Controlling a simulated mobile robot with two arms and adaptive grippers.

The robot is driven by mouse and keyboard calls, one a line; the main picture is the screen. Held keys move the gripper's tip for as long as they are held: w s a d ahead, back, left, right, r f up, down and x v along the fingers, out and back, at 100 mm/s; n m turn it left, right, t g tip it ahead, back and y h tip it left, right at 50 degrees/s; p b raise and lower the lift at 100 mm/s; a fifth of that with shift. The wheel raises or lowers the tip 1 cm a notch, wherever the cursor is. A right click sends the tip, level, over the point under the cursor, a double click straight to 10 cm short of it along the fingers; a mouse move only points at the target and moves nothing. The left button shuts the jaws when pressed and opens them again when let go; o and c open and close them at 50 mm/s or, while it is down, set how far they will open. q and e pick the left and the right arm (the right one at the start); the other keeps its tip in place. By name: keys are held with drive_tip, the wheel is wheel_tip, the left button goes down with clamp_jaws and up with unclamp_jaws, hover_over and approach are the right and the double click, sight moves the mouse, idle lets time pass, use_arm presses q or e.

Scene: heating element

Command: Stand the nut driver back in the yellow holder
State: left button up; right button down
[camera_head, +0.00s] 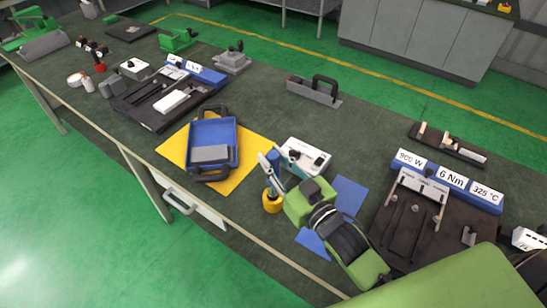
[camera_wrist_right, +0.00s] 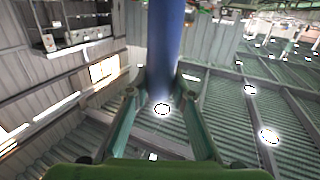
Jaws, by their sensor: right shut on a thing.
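The nut driver's blue handle (camera_head: 274,159) stands roughly upright in the head view, close above the yellow holder (camera_head: 272,203). My right gripper (camera_head: 282,172) is shut on it. In the right wrist view the blue handle of the nut driver (camera_wrist_right: 165,45) rises between the two fingers (camera_wrist_right: 160,92). The holder is a small yellow cup near the front edge of the bench. A slim pale and blue piece shows just left of the handle, above the holder. I cannot tell whether the driver's lower end is in the holder. My left gripper is not in view.
A blue tray (camera_head: 228,132) with a grey block sits on a yellow mat (camera_head: 172,150) to the left. A white box (camera_head: 312,158) stands just behind my gripper, and a blue mat (camera_head: 346,194) lies to the right. A dark fixture (camera_head: 395,218) with labels stands farther right.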

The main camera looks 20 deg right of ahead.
drive_tip(key=shift+r+p, duration=0.15)
drive_tip(key=shift+p, duration=0.15)
drive_tip(key=shift+f+b, duration=1.85)
drive_tip(key=shift+f, duration=1.2)
drive_tip(key=c, duration=1.7)
unclamp_jaws()
drive_tip(key=shift+f, duration=0.2)
drive_tip(key=v, duration=1.2)
drive_tip(key=shift+r, duration=0.2)
